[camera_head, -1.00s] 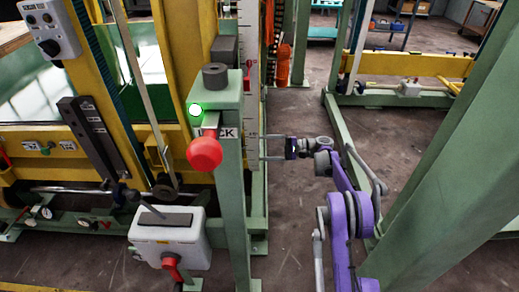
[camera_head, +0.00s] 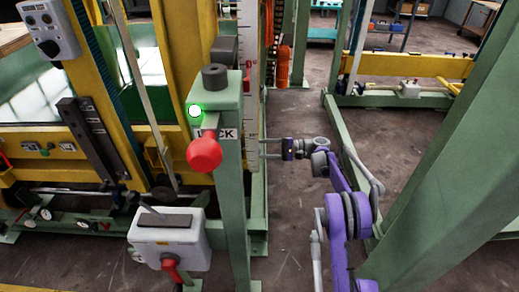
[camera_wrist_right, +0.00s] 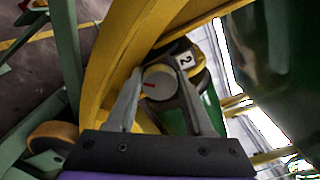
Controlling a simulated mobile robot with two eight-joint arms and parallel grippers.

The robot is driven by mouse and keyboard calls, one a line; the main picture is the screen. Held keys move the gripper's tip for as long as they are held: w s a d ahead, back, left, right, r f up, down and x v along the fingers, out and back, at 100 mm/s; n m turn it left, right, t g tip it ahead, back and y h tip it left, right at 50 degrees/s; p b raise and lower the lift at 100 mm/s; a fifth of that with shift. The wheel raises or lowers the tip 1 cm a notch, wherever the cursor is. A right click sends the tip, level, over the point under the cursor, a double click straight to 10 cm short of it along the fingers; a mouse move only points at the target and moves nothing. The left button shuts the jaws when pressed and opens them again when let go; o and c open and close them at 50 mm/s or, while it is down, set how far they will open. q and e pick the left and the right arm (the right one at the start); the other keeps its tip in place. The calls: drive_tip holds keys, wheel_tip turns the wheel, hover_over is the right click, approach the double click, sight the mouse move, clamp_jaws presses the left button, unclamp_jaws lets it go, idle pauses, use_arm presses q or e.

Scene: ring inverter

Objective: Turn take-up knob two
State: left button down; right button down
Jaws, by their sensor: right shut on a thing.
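In the right wrist view, a round grey knob (camera_wrist_right: 160,82) with a short red pointer mark sits by a white label with the number 2 (camera_wrist_right: 185,60). The fingers of my right gripper (camera_wrist_right: 158,90) stand on both sides of the knob and are shut on it. In the head view, my right gripper (camera_head: 270,149) reaches left from my purple arm to behind the green post, so its fingertips and the knob are hidden there. My left gripper is not in view.
A green post (camera_head: 232,195) with a red LOCK knob (camera_head: 204,154) and a lit green lamp (camera_head: 195,111) stands in front of the yellow machine. A grey box (camera_head: 168,240) with a red handle is lower left. A wide green beam (camera_head: 450,160) slants at right.

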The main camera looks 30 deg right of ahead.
drive_tip(key=shift+n, duration=1)
drive_tip(key=shift+c, duration=1.4)
unclamp_jaws()
drive_tip(key=p+v, duration=0.1)
drive_tip(key=v, duration=1)
drive_tip(key=shift+p, duration=0.3)
drive_tip(key=shift+w, duration=0.15)
